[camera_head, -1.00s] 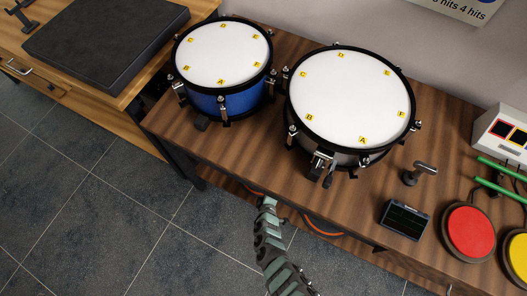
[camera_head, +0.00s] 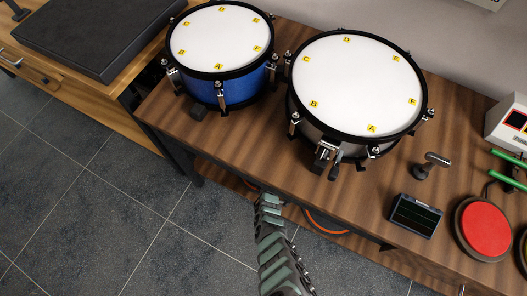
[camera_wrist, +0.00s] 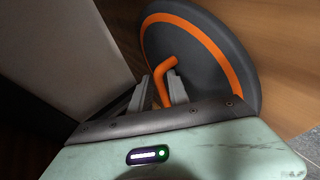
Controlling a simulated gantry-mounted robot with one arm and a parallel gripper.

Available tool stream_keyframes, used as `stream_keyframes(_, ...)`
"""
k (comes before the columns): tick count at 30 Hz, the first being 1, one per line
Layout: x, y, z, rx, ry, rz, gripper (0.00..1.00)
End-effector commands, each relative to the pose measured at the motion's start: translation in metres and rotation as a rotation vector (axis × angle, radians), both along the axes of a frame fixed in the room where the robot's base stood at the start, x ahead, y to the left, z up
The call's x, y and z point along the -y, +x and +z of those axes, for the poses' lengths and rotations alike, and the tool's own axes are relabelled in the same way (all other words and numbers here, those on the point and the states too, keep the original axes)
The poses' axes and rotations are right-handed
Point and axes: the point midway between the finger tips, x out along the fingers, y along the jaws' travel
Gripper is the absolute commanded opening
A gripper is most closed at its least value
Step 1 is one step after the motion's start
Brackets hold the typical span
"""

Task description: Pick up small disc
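The small disc (camera_wrist: 205,55) is dark grey with an orange ring and a bent orange handle (camera_wrist: 162,85), and fills the upper middle of the wrist view. In the head view, part of a dark disc with an orange arc (camera_head: 326,226) shows below the table's front edge; the rest is hidden by the table and my arm. My gripper (camera_wrist: 163,88) has its two fingers on either side of the orange handle. Whether the fingers press on it cannot be made out. In the head view, my arm reaches toward the space under the table and my fingertips are hidden.
The wooden table (camera_head: 262,150) overhangs the disc. On it stand a blue drum (camera_head: 222,88), a larger drum (camera_head: 352,90), a small dark screen (camera_head: 415,215) and a red pad (camera_head: 485,228). A pale panel (camera_wrist: 60,60) stands close left of the disc. Floor (camera_head: 120,220) is clear at left.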

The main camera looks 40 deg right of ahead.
Motion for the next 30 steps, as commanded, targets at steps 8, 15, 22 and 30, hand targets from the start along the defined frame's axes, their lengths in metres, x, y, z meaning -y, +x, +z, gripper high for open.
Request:
stream_keyframes(8, -0.0002, 0.0001, 0.0002, 0.000, 0.000, 0.000, 0.00)
stream_keyframes(15, -0.0001, 0.0002, 0.0003, 0.001, -0.001, 0.000, 0.00)
stream_keyframes(22, -0.0002, 0.0002, 0.0003, 0.001, -0.001, 0.000, 0.00)
stream_keyframes(30, -0.0002, 0.0000, 0.0001, 0.000, 0.000, 0.000, 0.00)
